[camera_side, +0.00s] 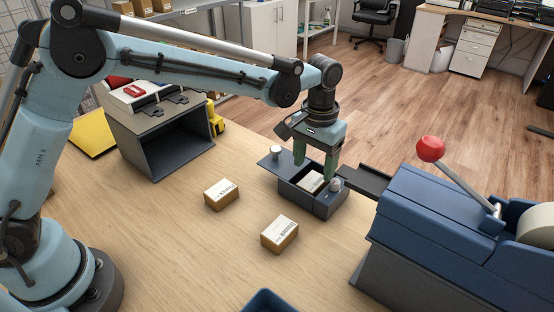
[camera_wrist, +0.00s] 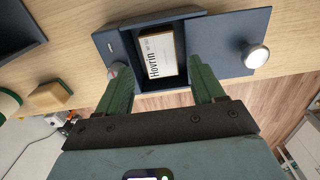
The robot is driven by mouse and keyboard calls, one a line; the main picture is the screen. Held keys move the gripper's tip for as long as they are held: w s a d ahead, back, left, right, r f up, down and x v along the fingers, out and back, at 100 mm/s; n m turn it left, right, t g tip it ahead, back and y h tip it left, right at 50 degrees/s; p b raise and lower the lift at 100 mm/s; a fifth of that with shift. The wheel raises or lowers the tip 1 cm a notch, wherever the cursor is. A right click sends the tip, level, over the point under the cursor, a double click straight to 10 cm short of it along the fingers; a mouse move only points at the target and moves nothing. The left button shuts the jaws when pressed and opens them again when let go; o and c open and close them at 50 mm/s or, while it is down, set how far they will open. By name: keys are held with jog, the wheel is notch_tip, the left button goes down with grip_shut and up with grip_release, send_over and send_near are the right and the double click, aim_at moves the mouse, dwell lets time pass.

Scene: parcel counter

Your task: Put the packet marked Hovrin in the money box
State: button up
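The money box (camera_side: 320,207) is a small dark blue box on the counter. Its top is open, and a flat lid plate (camera_side: 268,161) with a silver knob sticks out at its left side. The packet marked Hovrin (camera_wrist: 167,52), brown with a white label, lies inside the box; it also shows in the side view (camera_side: 312,183). My gripper (camera_side: 315,170) is just above the box opening. Its two green fingers stand apart in the wrist view (camera_wrist: 158,66), with the packet beyond them and nothing gripped. The left fingertip partly hides a second knob.
Two other brown packets lie on the counter, one left of the box (camera_side: 221,194) and one in front (camera_side: 279,233). A blue machine (camera_side: 440,225) with a red-knobbed lever stands right, its dark tray (camera_side: 366,181) near the box. A grey open-fronted housing (camera_side: 165,145) stands at back left.

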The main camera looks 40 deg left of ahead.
jog(key=shift+o, duration=0.4)
jog(key=shift+r, duration=0.15)
jog(key=shift+r, duration=0.3)
notch_tip(320, 180, up, 11)
jog(key=shift+r, duration=0.15)
jog(key=shift+a, duration=0.1)
jog(key=s+a+r+t, duration=0.2)
jog(key=s+a+t, duration=0.2)
jog(key=s+a, duration=0.5)
jog(key=s+a+f+t, duration=0.3)
jog(key=s+a+f, duration=0.4)
jog(key=s, duration=0.1)
jog(key=shift+s+a, duration=0.35)
